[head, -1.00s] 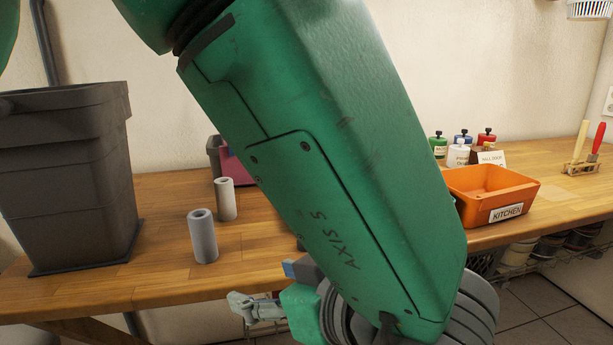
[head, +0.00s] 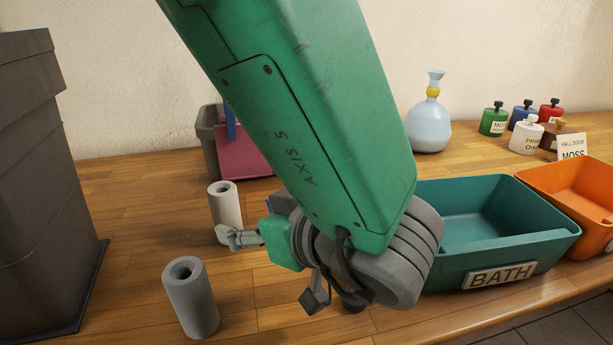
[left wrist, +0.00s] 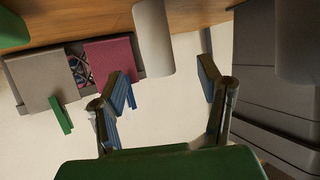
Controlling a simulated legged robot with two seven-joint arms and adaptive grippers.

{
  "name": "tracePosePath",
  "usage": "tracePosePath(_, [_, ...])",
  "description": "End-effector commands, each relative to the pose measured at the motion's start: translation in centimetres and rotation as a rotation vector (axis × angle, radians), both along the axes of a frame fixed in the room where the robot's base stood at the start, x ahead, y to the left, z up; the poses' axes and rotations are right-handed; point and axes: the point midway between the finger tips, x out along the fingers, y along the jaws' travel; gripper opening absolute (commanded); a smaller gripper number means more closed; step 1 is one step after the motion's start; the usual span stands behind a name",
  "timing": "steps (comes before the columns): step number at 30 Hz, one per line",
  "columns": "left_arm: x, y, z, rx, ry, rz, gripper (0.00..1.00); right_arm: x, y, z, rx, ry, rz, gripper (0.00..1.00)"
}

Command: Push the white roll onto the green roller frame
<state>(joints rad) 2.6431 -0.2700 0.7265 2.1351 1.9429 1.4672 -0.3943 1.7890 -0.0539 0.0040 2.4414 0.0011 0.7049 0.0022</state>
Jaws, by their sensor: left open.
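The white roll (head: 225,203) stands upright on the wooden bench, left of centre in the head view. My left gripper (head: 238,237) is beside its lower right side, with a grey finger in front of the roll's base; I cannot tell whether they touch. In the left wrist view the picture is upside down, and the two fingers (left wrist: 168,84) are spread and empty, with the white roll (left wrist: 153,35) ahead of the gap. I cannot make out the green roller frame for sure; a green handle-like piece (left wrist: 61,114) shows by the grey box. My right gripper is out of view.
A greyer roll (head: 190,300) stands nearer the front. A dark bin (head: 40,190) is at the left. Behind are a grey box (head: 208,135) and pink panel (head: 243,160). A teal BATH crate (head: 440,270), orange crate (head: 575,185), blue vase (head: 428,125) and small bottles stand right.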

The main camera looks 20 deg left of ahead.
Motion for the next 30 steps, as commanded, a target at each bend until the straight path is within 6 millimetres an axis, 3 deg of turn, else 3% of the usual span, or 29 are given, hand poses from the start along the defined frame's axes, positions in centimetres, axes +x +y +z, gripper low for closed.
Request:
tracePosePath(3, [0.9, 1.8, -1.0, -0.001, 0.003, 0.003, 0.61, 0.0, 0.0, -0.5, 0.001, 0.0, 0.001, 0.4])
tracePosePath(12, [2.1, 3.3, -1.8, 0.004, 0.001, 0.002, 0.61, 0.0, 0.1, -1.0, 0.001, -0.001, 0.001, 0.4])
tracePosePath(21, [4.1, 6.6, -3.4, 0.002, 0.003, 0.001, 0.61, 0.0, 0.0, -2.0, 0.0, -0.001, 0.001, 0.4])
tracePosePath(29, [4.2, 6.9, -3.4, 0.0, 0.002, 0.001, 0.61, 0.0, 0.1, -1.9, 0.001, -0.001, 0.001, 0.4])
tracePosePath(30, [4.2, 6.9, -3.4, 0.001, 0.002, 0.0, 0.51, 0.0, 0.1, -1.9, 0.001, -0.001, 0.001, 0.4])
